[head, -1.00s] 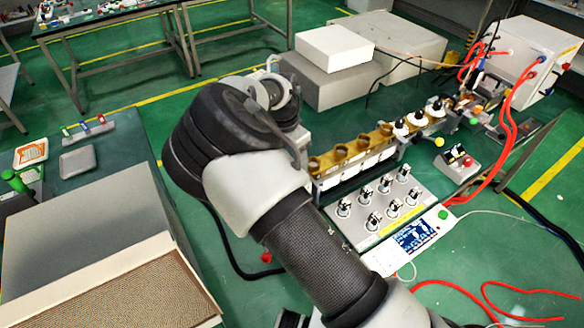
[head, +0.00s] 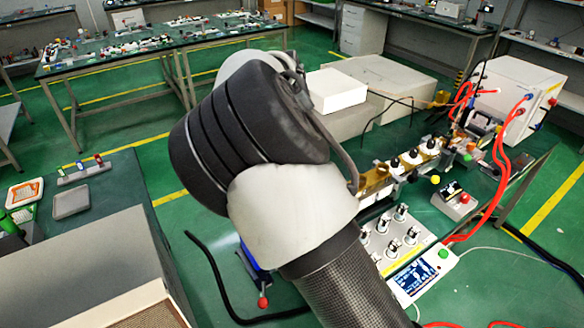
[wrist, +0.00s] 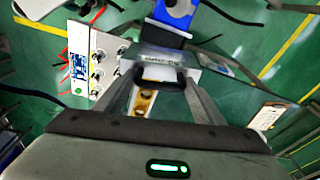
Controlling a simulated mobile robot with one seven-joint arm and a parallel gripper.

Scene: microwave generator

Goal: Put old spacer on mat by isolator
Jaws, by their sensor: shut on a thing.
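In the head view my own arm hides the gripper and the piece. The brass-topped waveguide row with black-capped posts (head: 404,163) lies right of my arm, partly covered by it. I cannot tell which part is the isolator, and no mat is clearly identifiable.
A panel of silver fittings (head: 400,238) and a white meter (head: 425,272) lie right of my arm. Red cables (head: 497,185) run along the right. A grey tray (head: 71,201) sits on the left table. A blue unit (wrist: 176,12) shows at the wrist view's top.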

